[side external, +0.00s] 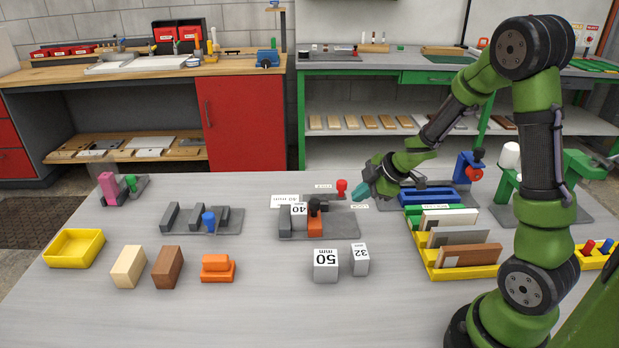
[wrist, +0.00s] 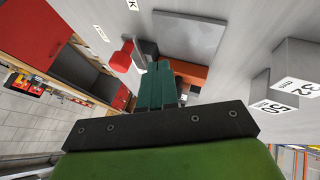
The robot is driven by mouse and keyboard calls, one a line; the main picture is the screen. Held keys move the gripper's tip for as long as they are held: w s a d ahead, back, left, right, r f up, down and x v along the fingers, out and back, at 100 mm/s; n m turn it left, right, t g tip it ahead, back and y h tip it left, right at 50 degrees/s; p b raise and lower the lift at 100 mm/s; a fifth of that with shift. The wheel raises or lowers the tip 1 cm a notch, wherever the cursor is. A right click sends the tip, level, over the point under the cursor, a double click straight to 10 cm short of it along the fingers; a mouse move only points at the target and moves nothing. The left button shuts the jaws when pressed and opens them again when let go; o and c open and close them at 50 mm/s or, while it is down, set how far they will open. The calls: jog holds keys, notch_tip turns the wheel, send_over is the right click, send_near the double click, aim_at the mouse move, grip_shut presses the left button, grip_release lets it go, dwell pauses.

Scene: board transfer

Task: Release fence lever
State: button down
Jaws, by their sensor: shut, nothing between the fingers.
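The fence lever with a red knob (side external: 341,187) stands at the back of a grey fixture plate (side external: 343,227), between two small white labels. The red knob also shows in the wrist view (wrist: 122,60), left of my fingers. My gripper (side external: 362,191) is shut and empty, with its teal fingertips just right of the knob in the side view. In the wrist view my gripper (wrist: 166,90) points down over the fixture; contact with the lever cannot be told. An orange block (side external: 314,226) with a black knob sits on the plate beside a 40 mm block (side external: 299,211).
A 50 mm block (side external: 326,265) and a 32 mm block (side external: 360,260) stand in front of the fixture. A yellow rack (side external: 460,272) of boards stands to the right. Wood blocks, an orange piece (side external: 217,267) and a yellow tray (side external: 74,248) are at left.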

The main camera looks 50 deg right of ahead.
jog(key=w, duration=0.1)
jog(key=w+d, duration=0.1)
jog(key=w+f, duration=0.1)
jog(key=shift+w+d, duration=0.45)
jog(key=shift+w, duration=0.15)
